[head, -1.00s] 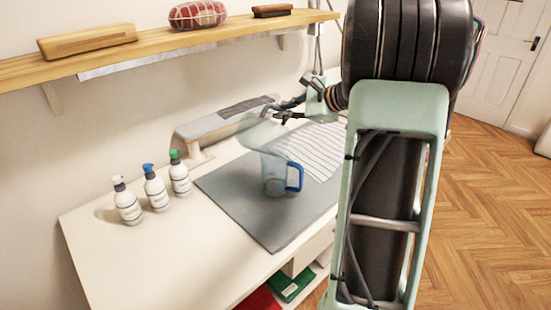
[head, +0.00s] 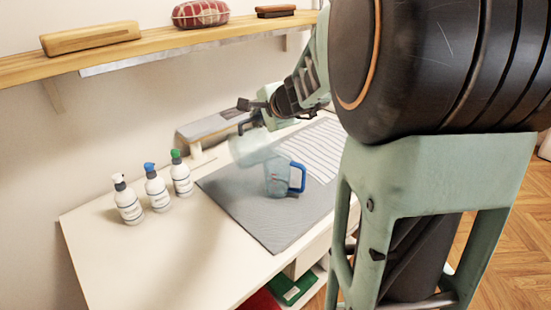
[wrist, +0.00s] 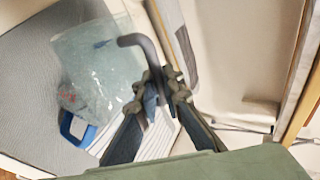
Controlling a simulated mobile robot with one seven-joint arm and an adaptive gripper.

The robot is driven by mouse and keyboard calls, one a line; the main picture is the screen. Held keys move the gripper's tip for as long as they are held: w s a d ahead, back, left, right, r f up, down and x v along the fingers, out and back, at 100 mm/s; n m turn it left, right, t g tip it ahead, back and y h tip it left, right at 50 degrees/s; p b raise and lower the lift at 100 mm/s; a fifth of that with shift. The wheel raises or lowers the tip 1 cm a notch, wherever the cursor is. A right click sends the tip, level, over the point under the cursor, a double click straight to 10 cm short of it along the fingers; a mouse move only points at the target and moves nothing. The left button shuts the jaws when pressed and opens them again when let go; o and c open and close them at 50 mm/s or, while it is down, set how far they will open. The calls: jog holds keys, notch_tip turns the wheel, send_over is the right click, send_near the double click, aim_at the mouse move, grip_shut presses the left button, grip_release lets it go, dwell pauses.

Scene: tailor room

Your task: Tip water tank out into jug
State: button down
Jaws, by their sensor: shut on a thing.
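The water tank (head: 254,147) is a clear, pale blue-green box with a dark bent handle (wrist: 140,42). It is tilted in the air and, in the head view, overlaps the top left of the jug. My gripper (head: 252,114) is shut on the tank's handle; its dark fingers (wrist: 158,85) show in the wrist view. The jug (head: 278,178) is clear with a blue handle and stands upright on the grey mat. In the wrist view the tank hides most of the jug, leaving its blue handle (wrist: 77,131). I cannot tell whether water is flowing.
The grey mat (head: 242,213) lies on the white table with a striped cloth (head: 320,147) on it. Three pump bottles (head: 156,189) stand at the left. A padded sleeve board (head: 210,126) stands behind. A wooden shelf (head: 170,45) runs above. The front left tabletop is clear.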

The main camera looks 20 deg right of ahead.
aim_at(241, 128)
jog(key=shift+a+f+n+h+b, duration=0.3)
jog(key=shift+a+f+b, duration=0.1)
jog(key=shift+a, duration=0.35)
jog(key=a, duration=0.1)
jog(key=a+f+n+h+b, duration=0.1)
jog(key=a, duration=0.1)
jog(key=shift+s+a, duration=0.2)
jog(key=shift+a, duration=0.1)
jog(key=shift+a+r+n+t+h, duration=0.2)
jog(key=shift+a+n+t+h, duration=0.1)
jog(key=shift+a+n+h, duration=0.15)
jog(key=shift+s+a+h, duration=0.1)
jog(key=shift+a+h, duration=0.15)
jog(key=a+f+n+t+h+b, duration=0.4)
jog(key=a+f+n+h+b, duration=0.2)
jog(key=f+b, duration=0.7)
jog(key=shift+s+a+f+n, duration=0.45)
jog(key=shift+a+f+n, duration=0.7)
jog(key=shift+a, duration=0.9)
